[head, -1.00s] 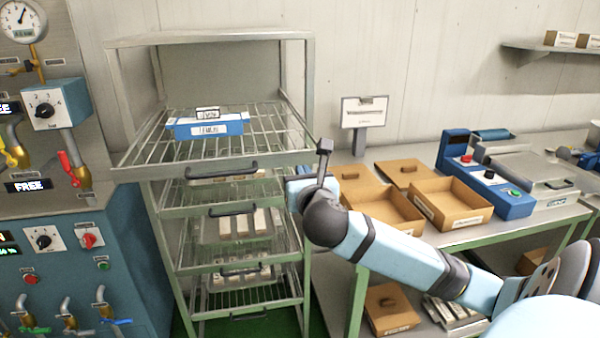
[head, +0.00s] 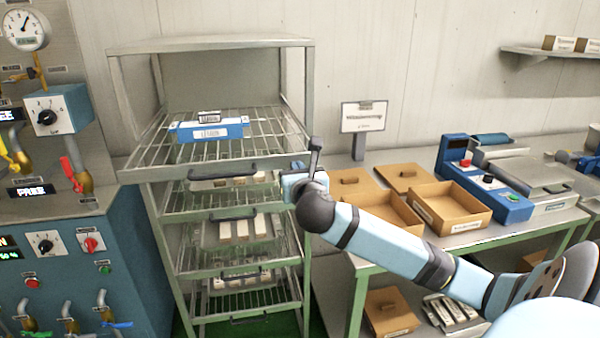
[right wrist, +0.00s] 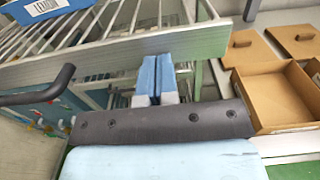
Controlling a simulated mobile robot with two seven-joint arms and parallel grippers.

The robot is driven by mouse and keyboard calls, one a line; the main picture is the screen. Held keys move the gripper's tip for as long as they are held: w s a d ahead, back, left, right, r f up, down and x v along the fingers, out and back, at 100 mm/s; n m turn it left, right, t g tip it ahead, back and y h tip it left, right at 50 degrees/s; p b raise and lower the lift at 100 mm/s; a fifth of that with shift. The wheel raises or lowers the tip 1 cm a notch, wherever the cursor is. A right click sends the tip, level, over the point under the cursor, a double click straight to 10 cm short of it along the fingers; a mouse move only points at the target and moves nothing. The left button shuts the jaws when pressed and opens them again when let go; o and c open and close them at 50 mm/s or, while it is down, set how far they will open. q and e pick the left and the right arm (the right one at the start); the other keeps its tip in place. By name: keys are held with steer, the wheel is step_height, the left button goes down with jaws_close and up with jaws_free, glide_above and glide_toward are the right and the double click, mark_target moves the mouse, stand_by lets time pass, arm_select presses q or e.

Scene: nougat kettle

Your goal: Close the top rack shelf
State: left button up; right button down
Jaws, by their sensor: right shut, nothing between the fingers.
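The top rack shelf (head: 150,168) is a wire shelf with a flat metal front bar and a dark handle (head: 222,171). It sticks out of the front of the metal rack and carries a blue box (head: 208,131). My right gripper (head: 291,186) is at the right end of the front bar. In the right wrist view the shelf's front bar (right wrist: 120,52) crosses just beyond my right gripper (right wrist: 157,78). Its blue fingers are shut together with nothing between them, and their tips appear against the bar. Exact contact is hard to tell. My left gripper is not in view.
Lower rack shelves (head: 225,260) hold pale blocks. To the right, a bench carries open cardboard boxes (head: 450,208) and a blue machine (head: 487,180). A blue cabinet with valves (head: 75,260) stands close on the left.

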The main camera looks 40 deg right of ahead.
mark_target(283, 136)
steer(key=p+x, duration=0.1)
steer(key=x, duration=0.5)
steer(key=p+x, duration=0.2)
steer(key=x, duration=0.5)
steer(key=p+x, duration=0.2)
steer(key=x, duration=0.5)
steer(key=shift+d+r, duration=0.3)
steer(key=shift+r, duration=0.05)
